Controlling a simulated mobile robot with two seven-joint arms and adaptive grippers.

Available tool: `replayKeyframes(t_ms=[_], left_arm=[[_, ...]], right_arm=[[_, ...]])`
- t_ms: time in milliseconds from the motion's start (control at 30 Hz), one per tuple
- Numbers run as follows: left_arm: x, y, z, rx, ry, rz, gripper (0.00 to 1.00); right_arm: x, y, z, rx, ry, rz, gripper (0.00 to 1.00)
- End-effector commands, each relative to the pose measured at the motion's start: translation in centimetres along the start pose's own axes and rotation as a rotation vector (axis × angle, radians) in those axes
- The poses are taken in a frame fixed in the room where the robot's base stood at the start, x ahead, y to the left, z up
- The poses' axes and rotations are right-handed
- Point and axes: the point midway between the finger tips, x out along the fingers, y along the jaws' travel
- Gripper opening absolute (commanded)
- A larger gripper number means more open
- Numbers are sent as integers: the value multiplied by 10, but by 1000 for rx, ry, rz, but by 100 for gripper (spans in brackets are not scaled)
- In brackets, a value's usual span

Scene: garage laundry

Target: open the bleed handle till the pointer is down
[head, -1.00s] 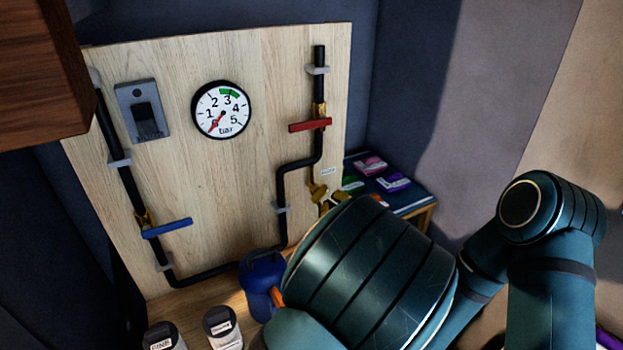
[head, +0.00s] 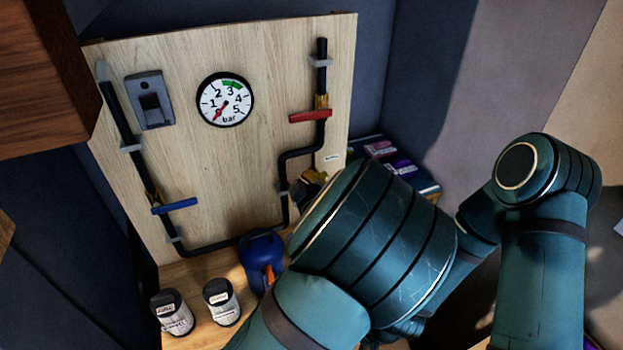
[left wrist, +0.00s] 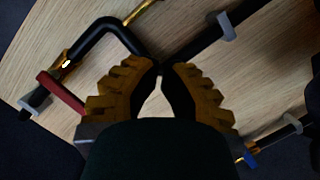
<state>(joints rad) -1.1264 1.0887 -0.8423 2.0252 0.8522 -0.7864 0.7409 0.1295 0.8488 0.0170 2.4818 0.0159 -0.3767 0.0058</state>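The pressure gauge (head: 225,99) is on the wooden board, its red pointer down at the lower left near the zero mark. The bleed handle is not clear in the head view, where my arm covers the area below a small white label (head: 331,157). A brass piece (left wrist: 141,11) on the pipe shows at the top of the left wrist view; I cannot tell if it is the bleed valve. My left gripper (left wrist: 159,68) has its fingertips together in front of the black pipe, with nothing seen between them. In the head view it is mostly hidden behind my arm. My right gripper is not in view.
A red handle (head: 311,117) and a blue handle (head: 175,206) sit on the black pipes. A switch box (head: 150,100) is left of the gauge. A blue jug (head: 261,258) and two jars (head: 172,312) (head: 221,301) stand on the bench below. Small boxes lie right of the board.

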Motion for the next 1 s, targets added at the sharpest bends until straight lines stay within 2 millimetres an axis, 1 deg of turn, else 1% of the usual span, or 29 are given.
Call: replayKeyframes(t_ms=[33,233,300,400,533,700,1000], left_arm=[[11,-1,0,2,2,-1,0],[50,0,0,1,2,0,0],[51,1,12,5,-3,2,0],[54,0,24,4,-2,2,0],[56,0,33,2,-1,1,0],[58,0,39,-1,-1,0,0],[58,0,39,-1,-1,0,0]], right_arm=[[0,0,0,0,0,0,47],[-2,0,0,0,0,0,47],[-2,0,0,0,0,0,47],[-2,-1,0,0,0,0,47],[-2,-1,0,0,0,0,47],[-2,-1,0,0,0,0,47],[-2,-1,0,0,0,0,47]])
